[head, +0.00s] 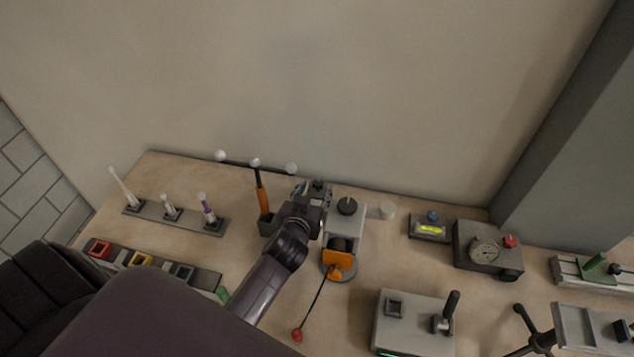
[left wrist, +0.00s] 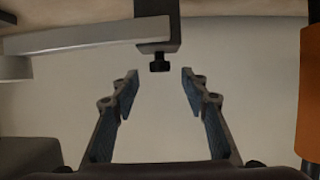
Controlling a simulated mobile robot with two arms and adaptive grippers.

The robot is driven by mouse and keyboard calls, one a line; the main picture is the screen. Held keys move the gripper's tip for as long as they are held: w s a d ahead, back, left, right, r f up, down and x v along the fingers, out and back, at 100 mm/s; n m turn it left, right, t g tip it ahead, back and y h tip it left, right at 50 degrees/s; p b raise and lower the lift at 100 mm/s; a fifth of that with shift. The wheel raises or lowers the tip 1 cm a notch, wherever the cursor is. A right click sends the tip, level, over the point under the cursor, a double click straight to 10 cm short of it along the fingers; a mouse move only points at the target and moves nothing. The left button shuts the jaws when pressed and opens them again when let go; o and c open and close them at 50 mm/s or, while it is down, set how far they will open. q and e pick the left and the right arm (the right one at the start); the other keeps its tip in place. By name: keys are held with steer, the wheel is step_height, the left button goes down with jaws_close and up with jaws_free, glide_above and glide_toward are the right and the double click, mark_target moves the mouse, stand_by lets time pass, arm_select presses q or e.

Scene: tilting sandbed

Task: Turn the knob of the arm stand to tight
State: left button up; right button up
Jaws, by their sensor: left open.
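In the left wrist view a small black knob (left wrist: 159,62) sits under a grey clamp block (left wrist: 158,30) at the end of a pale horizontal bar (left wrist: 85,39). My left gripper (left wrist: 160,75) is open and empty, one finger on each side of the knob's line; I see no contact. In the head view the left gripper (head: 318,186) is just right of a stand with an orange and black post (head: 262,196) and a dark crossbar with white balls. The clamp and its knob cannot be made out there. My right gripper is not in view.
Right of the gripper stands a grey device with a black round knob (head: 347,206) and an orange part (head: 340,261). A red-tipped rod (head: 297,335) lies in front. An orange piece (left wrist: 309,100) edges the wrist view's right.

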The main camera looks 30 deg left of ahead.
mark_target(318, 183)
arm_select(q)
steer(key=shift+x, duration=1.25)
steer(key=shift+w+a+f, duration=0.1)
steer(key=shift+w+f, duration=0.1)
steer(key=shift+w, duration=0.2)
steer(key=shift+c, duration=0.6)
